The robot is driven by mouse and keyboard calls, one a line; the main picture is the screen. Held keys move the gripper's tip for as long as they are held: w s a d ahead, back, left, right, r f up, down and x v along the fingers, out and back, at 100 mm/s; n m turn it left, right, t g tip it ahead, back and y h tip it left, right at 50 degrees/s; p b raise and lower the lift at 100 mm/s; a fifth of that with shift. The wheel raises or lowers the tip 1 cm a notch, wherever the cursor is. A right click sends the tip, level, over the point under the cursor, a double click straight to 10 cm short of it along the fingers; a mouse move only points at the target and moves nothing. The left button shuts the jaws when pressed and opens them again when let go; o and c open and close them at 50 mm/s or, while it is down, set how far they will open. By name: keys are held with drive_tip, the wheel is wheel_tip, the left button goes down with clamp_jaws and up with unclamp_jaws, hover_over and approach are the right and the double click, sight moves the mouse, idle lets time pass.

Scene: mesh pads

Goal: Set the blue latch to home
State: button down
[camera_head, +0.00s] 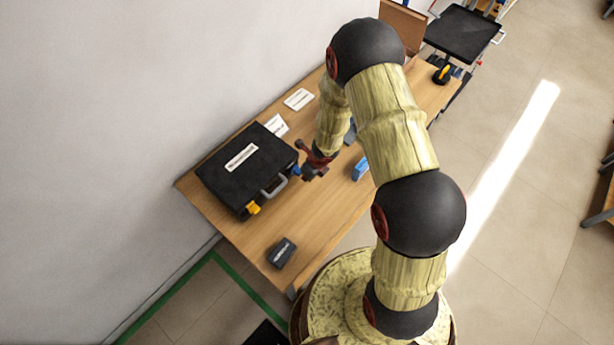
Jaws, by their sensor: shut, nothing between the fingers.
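A black case (236,180) lies closed on the wooden table, with a white label on its lid and a grey handle (274,187) on its front side. The blue latch (296,170) is on the case's front edge, right of the handle. A yellow latch (253,208) is on the same edge, left of the handle. My gripper (307,175) is shut and empty, close beside the blue latch. I cannot tell whether it touches the latch. The latch is small here, and its exact position is hard to read.
The wooden table (243,232) has free room in front of the case. A dark grey box (282,252) lies near its front edge. A blue object (361,169) lies right of my gripper. White cards (298,99) lie behind. A wall borders the left.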

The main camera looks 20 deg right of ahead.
drive_tip(key=shift+r+p, duration=0.55)
drive_tip(key=shift+r, duration=0.15)
drive_tip(key=v, duration=1.2)
idle(0.4)
